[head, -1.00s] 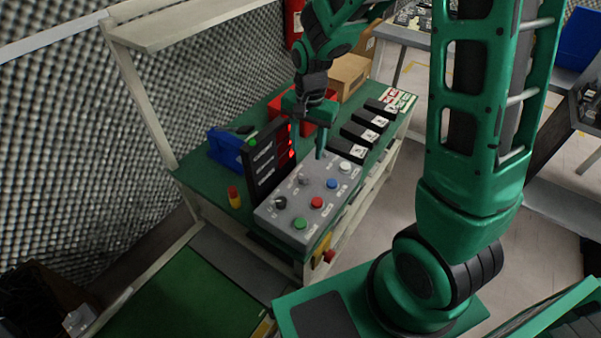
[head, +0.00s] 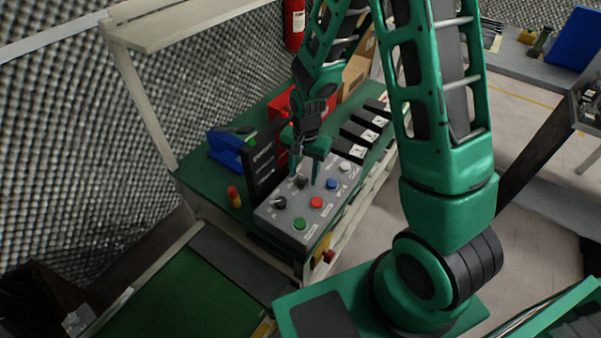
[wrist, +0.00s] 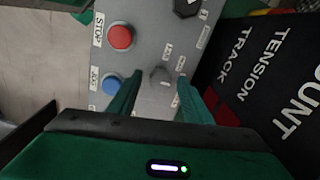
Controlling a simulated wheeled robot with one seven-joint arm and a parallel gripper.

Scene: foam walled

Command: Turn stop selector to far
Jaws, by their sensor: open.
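A grey control panel (head: 268,217) stands on the green bench. In the wrist view, a dark grey selector knob (wrist: 160,74) sits on the panel with small labels around it, too small to read surely. In the head view it shows as a knob (head: 302,181) partly behind the fingers. My gripper (wrist: 159,79) is open, pointing down, with one finger on each side of this knob in the picture. It also shows over the panel in the head view (head: 304,178). I cannot tell whether the fingers touch the knob. A second, black selector (wrist: 187,7) lies farther off, also seen in the head view (head: 279,202).
Beside the knob are a red button (wrist: 119,37) labelled STOP and a blue button (wrist: 113,83). A green button (head: 300,224) is at the panel's near end. An upright black display board (wrist: 265,65) stands close along the panel's other side.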

